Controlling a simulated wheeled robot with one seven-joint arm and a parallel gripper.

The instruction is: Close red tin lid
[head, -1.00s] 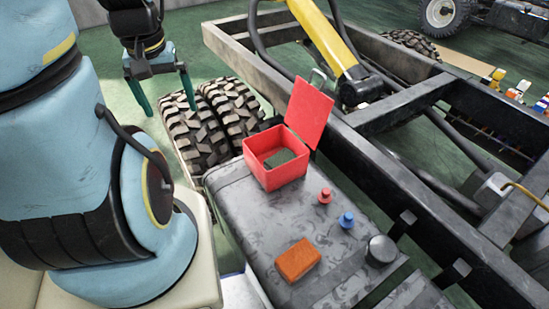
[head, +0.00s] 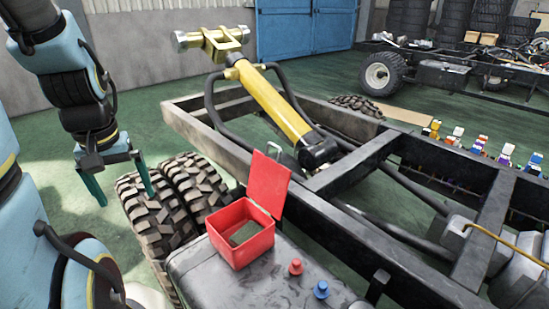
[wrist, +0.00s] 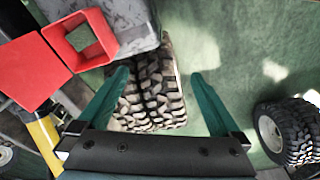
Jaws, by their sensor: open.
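The red tin (head: 241,233) is an open square box on the grey tank top.
Large tyres (head: 165,205) stand left of the grey tank (head: 200,277). A red knob (head: 296,267) and a blue knob (head: 321,290) sit on the tank right of the tin. The dark chassis rail (head: 380,245) and yellow cylinder (head: 272,106) lie behind the lid.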

